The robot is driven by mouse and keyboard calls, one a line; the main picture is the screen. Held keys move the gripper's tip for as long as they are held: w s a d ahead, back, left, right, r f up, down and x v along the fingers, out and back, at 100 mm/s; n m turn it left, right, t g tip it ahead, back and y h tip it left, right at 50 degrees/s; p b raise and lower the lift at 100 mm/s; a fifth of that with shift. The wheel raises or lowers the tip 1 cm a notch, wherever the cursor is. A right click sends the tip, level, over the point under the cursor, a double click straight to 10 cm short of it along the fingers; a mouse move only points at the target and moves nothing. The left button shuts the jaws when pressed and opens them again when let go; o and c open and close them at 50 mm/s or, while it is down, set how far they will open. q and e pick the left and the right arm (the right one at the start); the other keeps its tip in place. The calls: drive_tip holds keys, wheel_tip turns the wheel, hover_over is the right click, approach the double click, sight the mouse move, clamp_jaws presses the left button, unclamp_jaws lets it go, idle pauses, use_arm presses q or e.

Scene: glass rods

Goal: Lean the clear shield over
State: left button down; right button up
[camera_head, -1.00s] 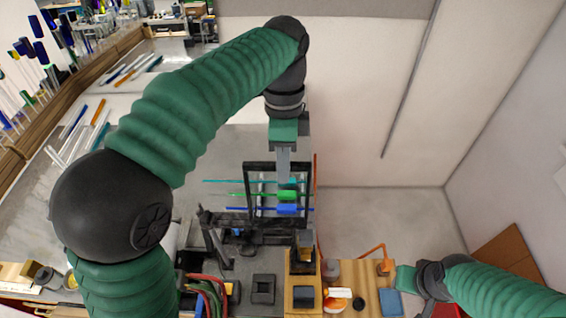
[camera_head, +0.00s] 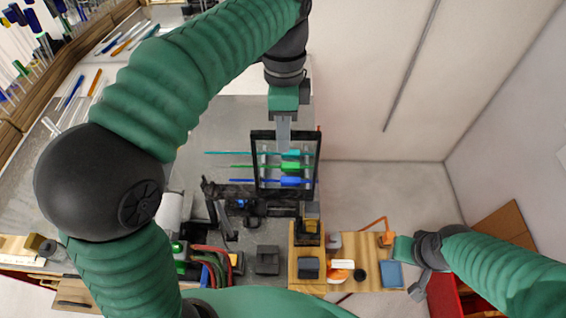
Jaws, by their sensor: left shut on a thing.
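The clear shield (camera_head: 256,168) is a see-through pane in a black frame. It stands close to upright at the back of the bench, and its exact tilt is hard to judge. My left gripper (camera_head: 284,138) reaches down from above and is shut on the shield's top edge. Three glass rods, teal (camera_head: 228,153), green (camera_head: 240,166) and blue (camera_head: 240,180), run sideways at the shield, with thicker coloured parts at their right ends. My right gripper (camera_head: 419,286) is low at the right, beside the bench, apart from the shield; its jaws are too small to read.
A black fixture (camera_head: 240,203) stands at the shield's foot. A wooden board (camera_head: 310,283) with small items and a blue pad (camera_head: 391,275) lies right of it. Red and green hoses (camera_head: 212,255) lie front left. More rods (camera_head: 72,92) lie far left. Floor right of the shield is clear.

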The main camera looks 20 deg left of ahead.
use_arm(q)
drive_tip(key=shift+s+d+f+t+b, duration=0.2)
drive_tip(key=shift+s+b, duration=0.25)
drive_tip(key=shift+b, duration=0.2)
drive_tip(key=shift+s+d+f+t+b, duration=0.1)
drive_tip(key=shift+s+t+b, duration=0.1)
drive_tip(key=shift+s+b, duration=0.35)
drive_tip(key=s+d+t+y+b, duration=0.1)
drive_tip(key=s+t+b, duration=0.4)
drive_tip(key=b, duration=0.9)
drive_tip(key=s+d, duration=0.1)
drive_tip(key=s, duration=0.1)
drive_tip(key=shift+s+f+y, duration=0.25)
drive_tip(key=shift+s+y, duration=0.05)
drive_tip(key=shift+s, duration=0.05)
drive_tip(key=shift+d, duration=0.1)
drive_tip(key=c, duration=1.7)
unclamp_jaws()
drive_tip(key=shift+o, duration=1.3)
drive_tip(key=shift+s, duration=0.15)
